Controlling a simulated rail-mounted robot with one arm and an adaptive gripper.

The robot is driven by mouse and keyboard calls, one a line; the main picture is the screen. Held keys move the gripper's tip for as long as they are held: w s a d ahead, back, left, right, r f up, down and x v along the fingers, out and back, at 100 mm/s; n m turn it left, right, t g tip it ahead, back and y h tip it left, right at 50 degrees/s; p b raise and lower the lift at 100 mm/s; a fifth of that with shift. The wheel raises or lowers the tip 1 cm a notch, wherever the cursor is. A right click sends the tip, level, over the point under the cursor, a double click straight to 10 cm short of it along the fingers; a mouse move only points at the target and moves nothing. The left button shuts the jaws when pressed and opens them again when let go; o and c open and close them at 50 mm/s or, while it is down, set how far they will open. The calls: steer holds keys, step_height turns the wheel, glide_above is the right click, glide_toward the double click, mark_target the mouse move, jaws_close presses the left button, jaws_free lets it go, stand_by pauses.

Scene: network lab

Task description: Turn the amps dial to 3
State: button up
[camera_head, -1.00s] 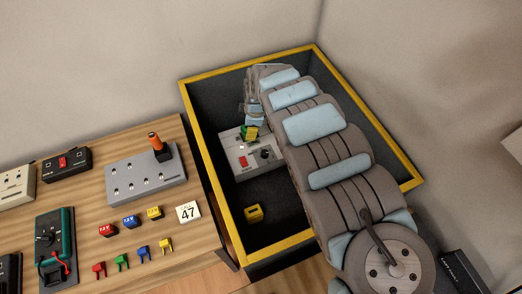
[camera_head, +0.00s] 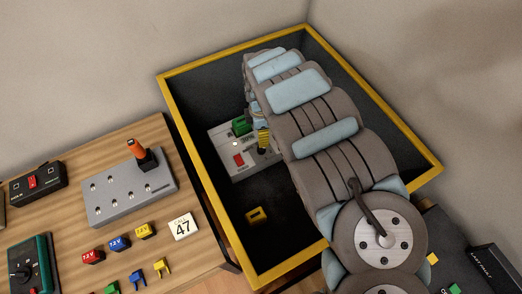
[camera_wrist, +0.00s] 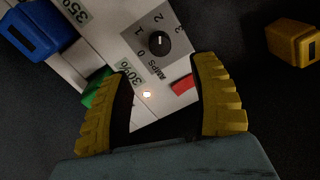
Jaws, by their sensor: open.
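The amps dial (camera_wrist: 159,43) is a black knob with a white pointer mark on a grey plate, part of a pale panel box (camera_head: 225,160). In the wrist view the numbers 0, 1, 2 and 3 ring it, and its mark points roughly toward 2. My gripper (camera_wrist: 163,66) is open, with its ridged yellow fingers apart. In the picture its fingertips lie just below the dial, one to each side; nothing is between them. How high they are above the dial I cannot tell. In the head view, my gripper covers the dial.
On the panel are a red switch (camera_head: 239,159), a lit lamp (camera_wrist: 147,94) and a green block (camera_head: 240,126). A blue block (camera_wrist: 36,30) shows beside it. A yellow block (camera_head: 255,215) lies on the floor of the yellow-rimmed crate (camera_head: 211,193). A wooden table (camera_head: 60,225) stands left.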

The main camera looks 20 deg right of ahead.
mark_target(261, 149)
steer(key=f+b, duration=0.1)
steer(key=f, duration=0.3)
steer(key=f+b, duration=0.2)
steer(key=f, duration=0.3)
steer(key=shift+s+a+f, duration=0.1)
steer(key=shift+s+f, duration=0.1)
steer(key=shift+f, duration=0.05)
jaws_close()
